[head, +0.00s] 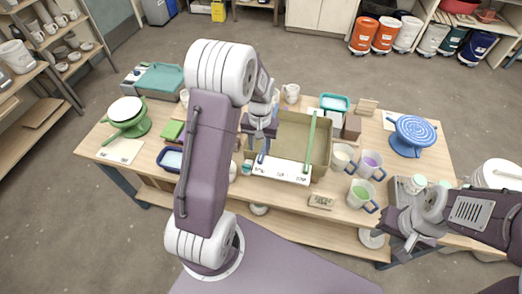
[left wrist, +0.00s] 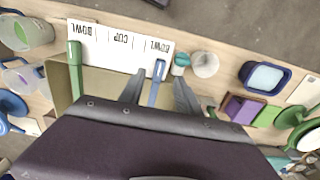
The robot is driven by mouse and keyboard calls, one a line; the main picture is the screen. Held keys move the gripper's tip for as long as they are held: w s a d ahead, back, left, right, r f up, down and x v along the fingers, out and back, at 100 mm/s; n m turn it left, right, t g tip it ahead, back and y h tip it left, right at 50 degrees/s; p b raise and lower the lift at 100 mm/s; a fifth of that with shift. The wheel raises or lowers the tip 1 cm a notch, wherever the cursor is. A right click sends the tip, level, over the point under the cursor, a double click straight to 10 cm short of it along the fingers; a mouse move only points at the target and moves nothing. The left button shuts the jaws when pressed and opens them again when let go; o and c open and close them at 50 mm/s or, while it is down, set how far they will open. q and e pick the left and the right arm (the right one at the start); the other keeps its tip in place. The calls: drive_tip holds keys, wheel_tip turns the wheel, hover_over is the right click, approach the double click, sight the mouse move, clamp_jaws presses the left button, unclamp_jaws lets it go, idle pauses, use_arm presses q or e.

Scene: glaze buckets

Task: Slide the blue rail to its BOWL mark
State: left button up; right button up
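The blue rail (head: 263,151) lies across the left part of the cardboard-coloured bin (head: 322,150). It also shows in the left wrist view (left wrist: 156,84), its end beside the BOWL word at that picture's right. A green rail (head: 311,135) crosses the bin at the strip's other BOWL. My left gripper (left wrist: 160,80) is open, its fingers apart on either side of the blue rail. My right gripper (head: 411,244) is away at the right; its finger gap is unclear.
Mugs with coloured glaze (head: 361,194) stand right of the bin. A blue wheel (head: 412,135) stands at the table's right, a green one (head: 127,117) at the left. A blue-rimmed tray (head: 171,159) and small cups sit left of the bin. My left arm hides part of the table.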

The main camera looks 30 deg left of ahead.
sight(261, 157)
use_arm(q)
drive_tip(key=f, duration=0.4)
drive_tip(key=w+f+p, duration=0.1)
drive_tip(key=f, duration=0.1)
drive_tip(key=shift+a+f, duration=0.1)
drive_tip(key=shift+f, duration=0.15)
drive_tip(key=shift+s, duration=0.3)
drive_tip(key=shift+w, duration=0.15)
clamp_jaws()
idle(0.6)
